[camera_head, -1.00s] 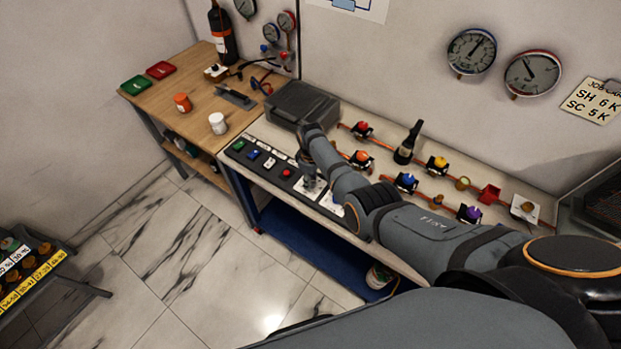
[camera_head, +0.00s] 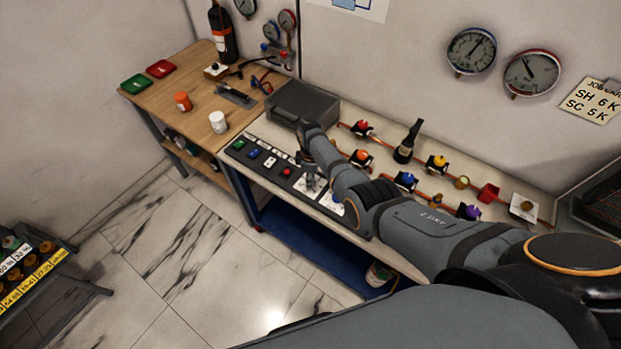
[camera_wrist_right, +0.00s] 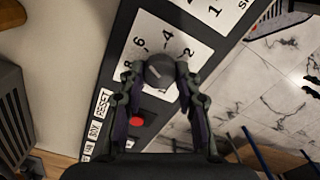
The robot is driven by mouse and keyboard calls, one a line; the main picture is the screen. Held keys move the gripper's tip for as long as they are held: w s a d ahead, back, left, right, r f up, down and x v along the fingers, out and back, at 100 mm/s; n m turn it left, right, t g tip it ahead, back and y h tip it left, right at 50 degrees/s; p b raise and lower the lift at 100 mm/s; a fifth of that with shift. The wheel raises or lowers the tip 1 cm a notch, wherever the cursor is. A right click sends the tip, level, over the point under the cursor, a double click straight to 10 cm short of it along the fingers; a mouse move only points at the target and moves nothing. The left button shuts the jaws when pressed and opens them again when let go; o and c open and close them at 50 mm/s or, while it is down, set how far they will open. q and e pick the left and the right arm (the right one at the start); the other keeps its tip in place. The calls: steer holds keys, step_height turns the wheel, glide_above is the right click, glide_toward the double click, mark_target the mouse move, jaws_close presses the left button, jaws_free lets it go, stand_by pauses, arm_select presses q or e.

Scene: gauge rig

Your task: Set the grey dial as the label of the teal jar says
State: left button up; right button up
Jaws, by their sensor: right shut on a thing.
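The grey dial (camera_wrist_right: 160,72) sits on a white plate (camera_wrist_right: 140,40) with printed numbers, among them 2, 4, 6 and 8. A pale line shows on the dial's face, but I cannot tell which number it marks. My right gripper (camera_wrist_right: 165,76) is shut on the dial, one finger on each side. In the head view my right gripper (camera_head: 311,182) is at the control panel, and the arm hides much of the dial. A jar with a dull teal-green top (camera_head: 10,243) stands on the rack at the left edge; I cannot read its label for certain. My left gripper is not in view.
A red button (camera_head: 287,172) and several switches lie left of my gripper on the black panel. Two gauges and a job card (camera_head: 592,101) hang on the wall.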

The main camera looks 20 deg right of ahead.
steer(key=o, duration=1.2)
steer(key=shift+c, duration=0.2)
steer(key=shift+r, duration=0.1)
step_height(320, 180, up, 12)
